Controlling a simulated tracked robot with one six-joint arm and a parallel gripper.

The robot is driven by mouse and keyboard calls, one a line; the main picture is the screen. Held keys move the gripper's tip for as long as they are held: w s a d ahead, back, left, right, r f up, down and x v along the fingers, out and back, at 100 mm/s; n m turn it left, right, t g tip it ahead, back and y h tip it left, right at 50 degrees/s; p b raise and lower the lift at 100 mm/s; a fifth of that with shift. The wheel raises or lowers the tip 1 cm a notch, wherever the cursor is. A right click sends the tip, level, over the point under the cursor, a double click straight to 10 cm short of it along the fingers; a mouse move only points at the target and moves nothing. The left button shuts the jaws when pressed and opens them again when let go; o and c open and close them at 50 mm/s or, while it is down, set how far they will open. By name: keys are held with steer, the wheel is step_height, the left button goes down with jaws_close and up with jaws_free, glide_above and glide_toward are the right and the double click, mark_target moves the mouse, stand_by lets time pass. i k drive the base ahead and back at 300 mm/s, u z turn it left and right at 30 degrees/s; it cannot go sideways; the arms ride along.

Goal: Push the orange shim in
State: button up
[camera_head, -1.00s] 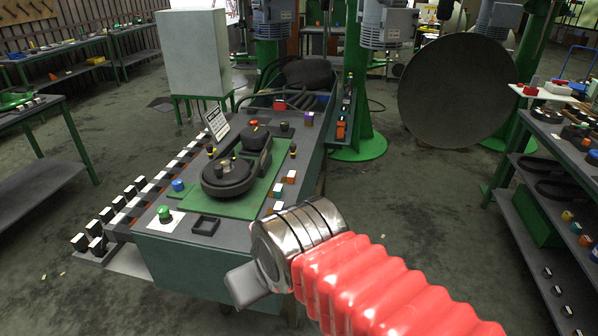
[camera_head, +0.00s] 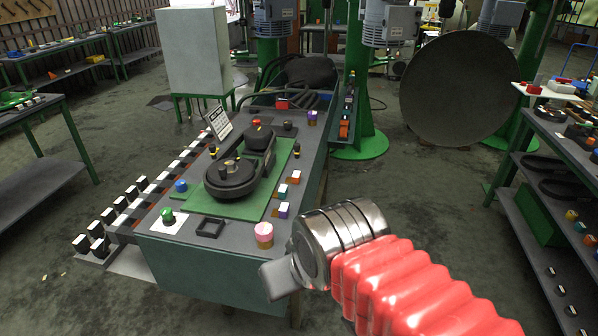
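My gripper (camera_head: 277,281) is in front of the right front corner of the green-grey workbench (camera_head: 200,255), pointing left. Its metal wrist and red ribbed sleeve come in from the lower right. Only a plain grey end shows, so I cannot tell whether its fingers are apart; nothing is seen in it. Small white-topped blocks stand along the bench's right side; one has an orange side (camera_head: 293,179). I cannot tell which is the orange shim. My gripper touches neither.
A black belt-and-pulley assembly (camera_head: 230,185) sits on a green plate mid-bench. A pink cylinder (camera_head: 264,240) stands at the front right, a black square frame (camera_head: 210,228) to its left. A stepped shelf rack (camera_head: 560,215) is at right.

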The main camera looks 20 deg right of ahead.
mark_target(294, 179)
steer(key=i, duration=1)
